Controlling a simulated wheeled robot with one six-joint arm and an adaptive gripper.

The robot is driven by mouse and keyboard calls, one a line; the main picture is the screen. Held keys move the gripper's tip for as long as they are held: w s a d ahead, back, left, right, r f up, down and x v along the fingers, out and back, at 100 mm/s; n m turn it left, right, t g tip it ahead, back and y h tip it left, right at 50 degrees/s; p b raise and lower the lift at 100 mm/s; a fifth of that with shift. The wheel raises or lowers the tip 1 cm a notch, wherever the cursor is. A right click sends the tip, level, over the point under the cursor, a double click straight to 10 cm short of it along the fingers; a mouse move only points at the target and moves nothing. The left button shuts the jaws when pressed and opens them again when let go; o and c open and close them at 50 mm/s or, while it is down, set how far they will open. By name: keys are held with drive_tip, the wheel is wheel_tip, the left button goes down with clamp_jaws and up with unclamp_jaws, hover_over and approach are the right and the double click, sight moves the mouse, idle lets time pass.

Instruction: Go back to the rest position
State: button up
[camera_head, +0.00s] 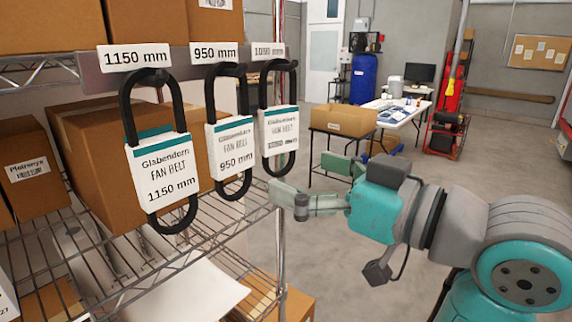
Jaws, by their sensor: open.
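My gripper (308,180) is open and empty, to the right of the shelf's front edge. Its greenish fingers point left and are apart. Three black fan belts hang from hooks on the shelf rail. The 1150 mm belt (160,175) is leftmost and nearest, the 950 mm belt (229,147) is in the middle, and a third belt (279,131) with a small, hard-to-read label hangs on the right. Each has a white and teal card. My gripper is just below and right of the third belt and appears apart from it.
The wire shelf (110,262) holds cardboard boxes (85,135) and a white sheet (185,290). Behind my gripper stand a small table with a box (343,119), a white table (395,112) and a red hand truck (447,125). Open floor (470,185) lies between the shelf and the back.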

drive_tip(key=w+d+f+m+t+h, duration=0.2)
drive_tip(key=d+f+m, duration=0.15)
drive_tip(key=f, duration=0.55)
drive_tip(key=w+d+f+m+t+h, duration=0.2)
drive_tip(key=f+m, duration=0.2)
drive_tip(key=f, duration=0.6)
drive_tip(key=s+d+f+m+t+h, duration=0.1)
drive_tip(key=s+d+f+m+h, duration=0.15)
drive_tip(key=f, duration=0.55)
drive_tip(key=s+d+f+m+h, duration=0.2)
drive_tip(key=s+d+f+h, duration=0.15)
drive_tip(key=f, duration=0.45)
drive_tip(key=s+d+f+h, duration=0.35)
drive_tip(key=s+f, duration=0.75)
drive_tip(key=s, duration=0.4)
drive_tip(key=s+d+n+g, duration=0.1)
drive_tip(key=s+d, duration=0.1)
drive_tip(key=s, duration=1.5)
drive_tip(key=shift+s+f+n+h, duration=0.2)
drive_tip(key=shift+s+n+h, duration=0.1)
drive_tip(key=shift+s+h, duration=0.05)
